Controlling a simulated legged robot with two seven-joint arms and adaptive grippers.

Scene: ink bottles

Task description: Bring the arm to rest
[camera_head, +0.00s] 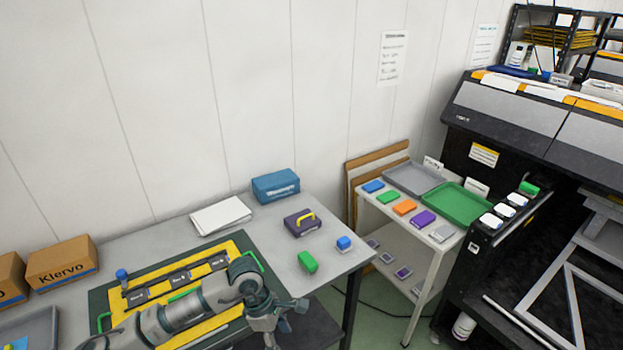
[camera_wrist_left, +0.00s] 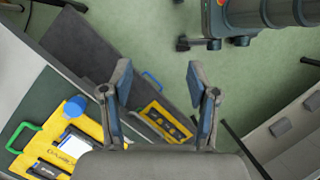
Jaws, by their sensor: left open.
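My left arm (camera_head: 180,312) comes in from the lower left over the grey table and its yellow board. My left gripper (camera_head: 284,328) hangs at the table's front edge in the head view, pointing down. In the left wrist view the left gripper (camera_wrist_left: 158,78) is open, its two blue-padded fingers wide apart with nothing between them. Below it are the green floor (camera_wrist_left: 150,38) and a dark lower shelf (camera_wrist_left: 90,62). My right gripper is not in view.
The yellow board (camera_head: 228,246) lies partly under my arm. A green block (camera_head: 307,262), a blue-topped bottle (camera_head: 343,243), a purple case (camera_head: 302,222) and a blue box (camera_head: 276,187) stand on the table's right part. A white cart (camera_head: 440,262) stands farther right.

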